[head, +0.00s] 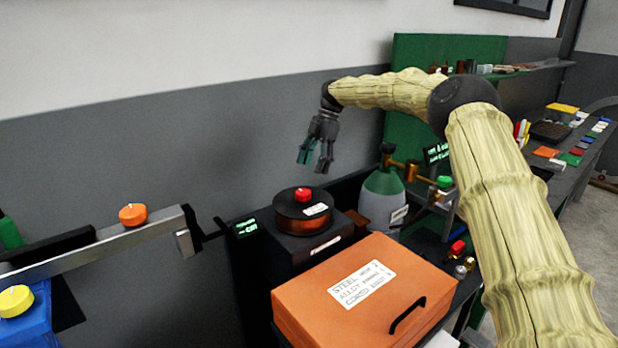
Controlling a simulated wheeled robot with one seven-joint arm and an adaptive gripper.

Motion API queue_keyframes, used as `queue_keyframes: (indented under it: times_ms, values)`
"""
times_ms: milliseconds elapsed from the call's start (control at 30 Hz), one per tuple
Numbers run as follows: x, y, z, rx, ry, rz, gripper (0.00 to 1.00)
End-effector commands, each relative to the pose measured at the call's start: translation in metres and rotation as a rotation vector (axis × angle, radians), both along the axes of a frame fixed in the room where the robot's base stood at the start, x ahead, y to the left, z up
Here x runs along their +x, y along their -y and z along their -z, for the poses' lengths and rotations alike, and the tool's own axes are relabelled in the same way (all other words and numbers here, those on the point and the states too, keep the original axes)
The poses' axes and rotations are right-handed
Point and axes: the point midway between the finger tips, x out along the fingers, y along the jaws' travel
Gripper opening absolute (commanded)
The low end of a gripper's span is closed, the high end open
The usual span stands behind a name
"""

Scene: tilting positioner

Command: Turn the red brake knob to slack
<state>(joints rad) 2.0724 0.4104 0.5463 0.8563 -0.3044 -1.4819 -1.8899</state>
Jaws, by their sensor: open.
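A red knob (303,195) sits on top of a round dark and copper-coloured drum (290,222). A small white label lies on the drum's top beside the knob. The drum stands on a black box (289,248). My gripper (314,160) is open and empty, fingers pointing down, above the knob and apart from it. Another small red part (457,247) lies to the right behind the orange case; I cannot tell from the picture which red part is the brake. The knob's pointer setting is too small to read.
A large orange case (290,310) with a black handle stands in front of the drum. A grey-green gas cylinder (382,198) stands to the right. A grey rail with an orange knob (132,214) and a blue block with a yellow knob (15,301) are at left.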

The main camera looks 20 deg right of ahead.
Motion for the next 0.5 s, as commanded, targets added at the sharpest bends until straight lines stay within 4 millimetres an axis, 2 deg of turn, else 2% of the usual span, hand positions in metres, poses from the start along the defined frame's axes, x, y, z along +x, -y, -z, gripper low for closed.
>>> queue_keyframes:
  times_ms: [200,500]
  values:
    - [0.004,0.008,-0.022,0.0,0.001,0.0,0.67]
    - [0.004,0.011,-0.028,0.0,-0.001,0.0,0.67]
